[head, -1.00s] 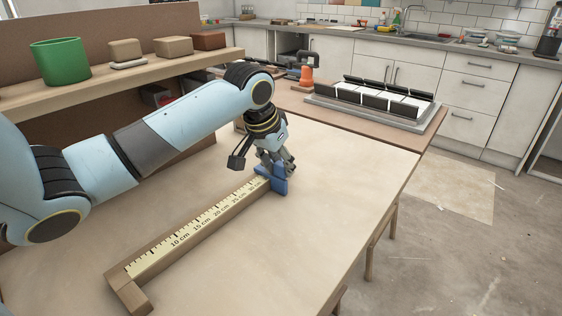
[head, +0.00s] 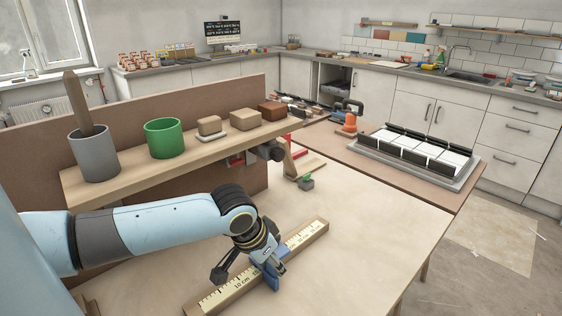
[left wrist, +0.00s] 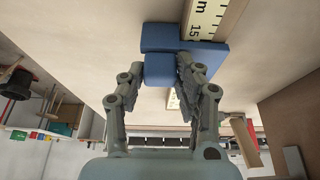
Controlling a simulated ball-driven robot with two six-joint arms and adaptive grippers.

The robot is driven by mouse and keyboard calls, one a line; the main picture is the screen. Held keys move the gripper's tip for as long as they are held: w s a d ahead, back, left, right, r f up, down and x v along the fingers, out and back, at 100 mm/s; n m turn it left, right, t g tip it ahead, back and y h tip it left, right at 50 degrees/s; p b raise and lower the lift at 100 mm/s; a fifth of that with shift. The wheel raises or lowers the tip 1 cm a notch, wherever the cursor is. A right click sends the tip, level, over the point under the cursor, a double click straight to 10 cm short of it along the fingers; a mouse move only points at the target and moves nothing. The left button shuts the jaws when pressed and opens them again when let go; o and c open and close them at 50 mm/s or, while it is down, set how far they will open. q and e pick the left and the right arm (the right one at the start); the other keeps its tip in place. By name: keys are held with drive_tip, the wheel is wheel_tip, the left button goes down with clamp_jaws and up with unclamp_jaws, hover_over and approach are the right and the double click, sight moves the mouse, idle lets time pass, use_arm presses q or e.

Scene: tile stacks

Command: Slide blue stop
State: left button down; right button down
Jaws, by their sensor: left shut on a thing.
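The blue stop (head: 272,281) sits on the wooden measuring rail (head: 312,234) with its yellowish centimetre scale. The rail lies on the table, and the stop is partway along it, just past the 10 cm label. My left gripper (head: 267,268) reaches down over the rail and is shut on the stop, hiding part of it. In the left wrist view the stop (left wrist: 163,68) sits between both fingers, next to the scale's 15 mark on the rail (left wrist: 205,18). My right gripper is not in view.
A shelf (head: 90,189) behind my left arm holds a grey pot (head: 95,157), a green pot (head: 164,138) and several blocks. A tray of white tiles (head: 420,150) is at the back right. The table's right side is clear.

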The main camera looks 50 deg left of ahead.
use_arm(q)
drive_tip(key=c, duration=0.9)
unclamp_jaws()
drive_tip(key=v, duration=1.2)
drive_tip(key=shift+d, duration=0.1)
drive_tip(key=shift+f, duration=0.1)
